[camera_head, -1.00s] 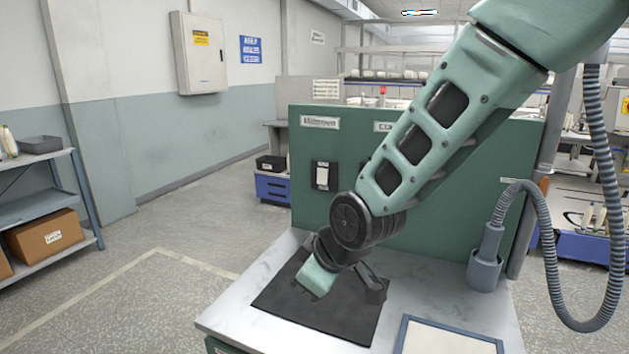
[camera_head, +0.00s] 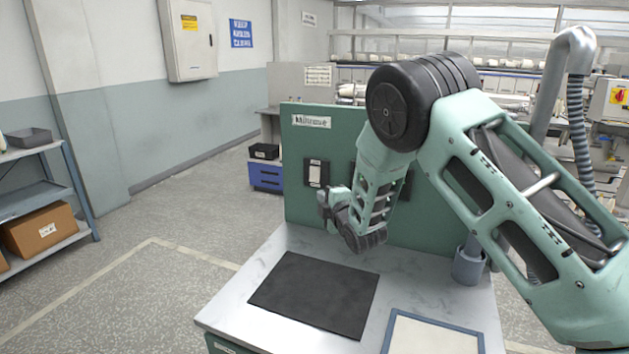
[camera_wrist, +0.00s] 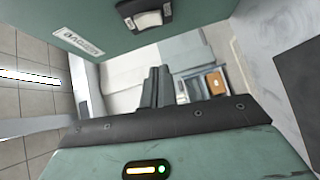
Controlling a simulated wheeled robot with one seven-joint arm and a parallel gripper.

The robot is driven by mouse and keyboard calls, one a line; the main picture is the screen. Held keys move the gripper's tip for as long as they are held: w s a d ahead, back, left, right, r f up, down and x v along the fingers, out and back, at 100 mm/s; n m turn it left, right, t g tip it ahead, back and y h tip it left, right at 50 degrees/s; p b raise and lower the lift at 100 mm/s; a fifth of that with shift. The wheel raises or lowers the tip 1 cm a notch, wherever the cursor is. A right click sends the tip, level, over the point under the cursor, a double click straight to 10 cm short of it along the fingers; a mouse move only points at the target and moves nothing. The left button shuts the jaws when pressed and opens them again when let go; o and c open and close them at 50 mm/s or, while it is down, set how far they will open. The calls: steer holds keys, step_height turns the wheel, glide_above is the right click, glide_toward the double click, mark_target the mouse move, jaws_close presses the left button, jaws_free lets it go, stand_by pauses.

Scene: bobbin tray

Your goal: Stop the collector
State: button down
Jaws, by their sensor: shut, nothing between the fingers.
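A green panel (camera_head: 300,225) stands at the back of the bench. Its left label (camera_head: 311,121) reads something like "Mitnove". Below that label is a dark-framed switch with a white rocker (camera_head: 315,173). A second dark switch plate farther right is mostly hidden by my arm, and so is the label that was above it. My gripper (camera_head: 326,204) is shut and empty, just below and right of the left switch, apart from it.
A black mat (camera_head: 315,295) lies bare on the bench top (camera_head: 248,312). A blue-framed tray (camera_head: 437,316) is at the front right and a grey cup-like holder (camera_head: 468,264) near the right edge. Shelving (camera_head: 38,196) stands far left; the floor between is clear.

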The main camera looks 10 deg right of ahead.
stand_by(0.3)
steer(key=p, duration=0.4)
glide_toward(309, 178)
steer(key=w+a, duration=0.2)
steer(key=a, duration=0.1)
steer(key=shift+w+d+f+p, duration=0.1)
steer(key=shift+w+d+p, duration=0.45)
steer(key=shift+w, duration=0.35)
steer(key=shift+w+d+f+p, duration=0.15)
steer(key=shift+w+d+p, duration=0.4)
steer(key=shift+w, duration=0.35)
